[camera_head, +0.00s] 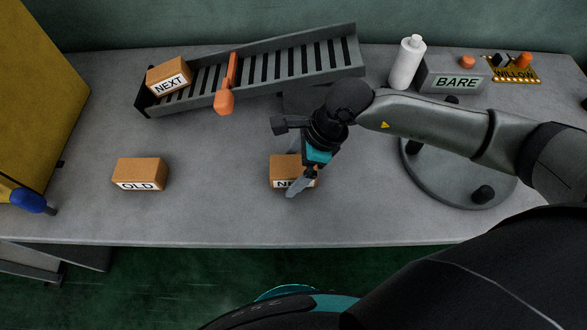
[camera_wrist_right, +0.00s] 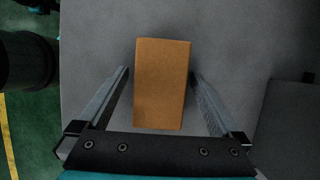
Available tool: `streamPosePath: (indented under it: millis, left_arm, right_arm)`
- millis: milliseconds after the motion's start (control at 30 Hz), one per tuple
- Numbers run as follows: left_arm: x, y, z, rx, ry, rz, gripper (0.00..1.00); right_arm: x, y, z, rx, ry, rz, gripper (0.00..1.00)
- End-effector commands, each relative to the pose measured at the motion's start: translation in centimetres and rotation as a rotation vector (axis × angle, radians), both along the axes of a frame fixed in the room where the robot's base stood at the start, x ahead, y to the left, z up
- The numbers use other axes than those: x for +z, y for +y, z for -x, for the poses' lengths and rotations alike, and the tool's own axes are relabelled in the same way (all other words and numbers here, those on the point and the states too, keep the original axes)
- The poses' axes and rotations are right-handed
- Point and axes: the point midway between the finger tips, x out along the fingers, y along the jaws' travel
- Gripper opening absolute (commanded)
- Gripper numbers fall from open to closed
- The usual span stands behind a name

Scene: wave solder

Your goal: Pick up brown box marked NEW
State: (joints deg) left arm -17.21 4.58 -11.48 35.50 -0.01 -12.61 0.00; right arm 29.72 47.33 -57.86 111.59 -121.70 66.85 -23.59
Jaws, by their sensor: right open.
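The brown box marked NEW (camera_head: 281,170) sits on the grey table, its label partly hidden by my right gripper. My right gripper (camera_head: 301,188) is over the box with its fingers pointing down. In the right wrist view the brown box (camera_wrist_right: 162,84) lies between the two open fingers of the right gripper (camera_wrist_right: 160,80), with a gap showing on both sides. I cannot tell how far down the fingers reach beside the box. My left gripper is not in view.
A brown box marked OLD (camera_head: 140,173) stands left on the table (camera_head: 215,205). A box marked NEXT (camera_head: 168,76) sits on a slotted ramp (camera_head: 290,62) with an orange lever (camera_head: 225,100). A white bottle (camera_head: 406,64) and BARE bin (camera_head: 455,80) stand at back right.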

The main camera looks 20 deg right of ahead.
Motion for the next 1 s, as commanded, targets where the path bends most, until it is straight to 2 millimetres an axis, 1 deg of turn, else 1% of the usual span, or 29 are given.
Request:
streamPosePath:
  millis: [133, 167, 1000]
  left_arm:
    - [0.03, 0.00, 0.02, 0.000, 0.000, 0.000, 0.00]
    - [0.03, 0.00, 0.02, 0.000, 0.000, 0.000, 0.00]
    - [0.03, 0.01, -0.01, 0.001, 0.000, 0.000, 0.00]
  right_arm:
    - [0.04, 0.00, 0.01, 0.000, 0.000, 0.000, 1.00]
    - [0.04, 0.00, 0.01, 0.000, 0.000, 0.000, 0.98]
    - [0.08, -0.04, 0.00, 0.000, 0.000, 0.000, 0.03]
